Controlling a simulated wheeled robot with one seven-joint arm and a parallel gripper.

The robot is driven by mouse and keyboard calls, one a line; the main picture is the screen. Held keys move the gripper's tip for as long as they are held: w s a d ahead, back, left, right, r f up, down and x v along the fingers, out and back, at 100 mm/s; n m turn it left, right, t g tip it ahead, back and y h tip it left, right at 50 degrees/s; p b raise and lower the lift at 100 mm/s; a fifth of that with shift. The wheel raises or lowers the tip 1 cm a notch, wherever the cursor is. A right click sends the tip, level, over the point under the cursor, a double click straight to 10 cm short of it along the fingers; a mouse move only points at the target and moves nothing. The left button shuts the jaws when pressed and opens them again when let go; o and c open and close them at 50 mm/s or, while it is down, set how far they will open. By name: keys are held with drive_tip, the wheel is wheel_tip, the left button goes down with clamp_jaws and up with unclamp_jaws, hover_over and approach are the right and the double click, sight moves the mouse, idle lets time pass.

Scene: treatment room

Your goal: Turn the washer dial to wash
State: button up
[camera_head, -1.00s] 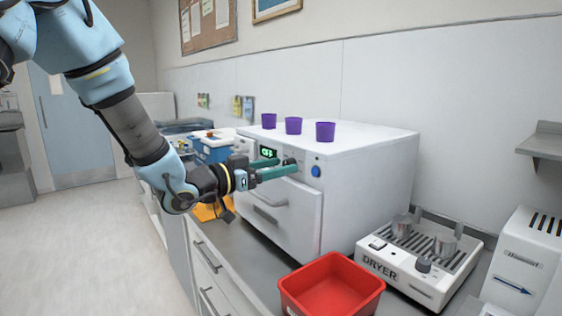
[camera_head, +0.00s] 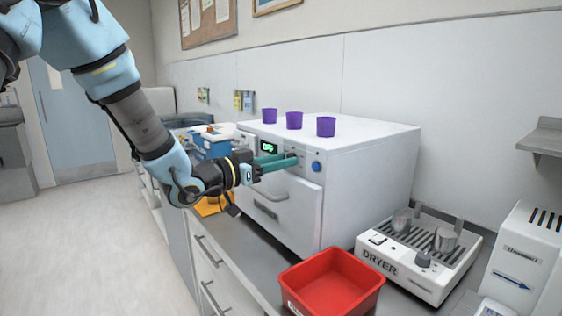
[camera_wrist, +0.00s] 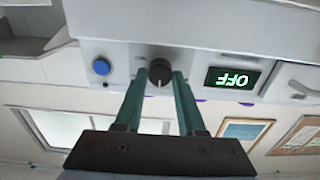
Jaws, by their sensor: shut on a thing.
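The washer (camera_head: 360,150) is a white box on the counter with a control panel along the top of its front. Its black dial (camera_wrist: 158,76) shows in the wrist view with a pale pointer mark. My gripper (camera_wrist: 160,75) has a green finger on each side of the dial and is shut on it. In the head view my gripper (camera_head: 292,158) reaches the panel from the left, and its fingers hide the dial. The display (camera_wrist: 232,78) reads OFF, upside down in the wrist view. A blue button (camera_wrist: 101,66) sits on the dial's other side.
Purple cups (camera_head: 294,120) stand on top of the washer. A red bin (camera_head: 332,285) is in front of it, and a dryer unit (camera_head: 420,255) stands to the right. A blue box (camera_head: 212,145) is behind my wrist. The floor at left is clear.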

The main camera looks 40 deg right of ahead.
drive_tip(key=shift+f+m+b, duration=0.15)
drive_tip(key=shift+m+b, duration=0.25)
drive_tip(key=shift+b, duration=0.25)
clamp_jaws()
drive_tip(key=shift+f+m+b, duration=0.1)
drive_tip(key=shift+m+b, duration=0.4)
drive_tip(key=shift+b, duration=0.5)
drive_tip(key=m+b, duration=0.3)
drive_tip(key=b, duration=0.2)
drive_tip(key=shift+f, duration=0.15)
drive_tip(key=m+b, duration=0.4)
drive_tip(key=b, duration=0.2)
drive_tip(key=shift+s+m, duration=0.1)
drive_tip(key=shift+m, duration=0.2)
drive_tip(key=m+b, duration=0.2)
drive_tip(key=b, duration=0.1)
drive_tip(key=shift+r, duration=0.25)
drive_tip(key=shift+m, duration=0.3)
drive_tip(key=o, duration=1.1)
unclamp_jaws()
drive_tip(key=shift+c, duration=0.2)
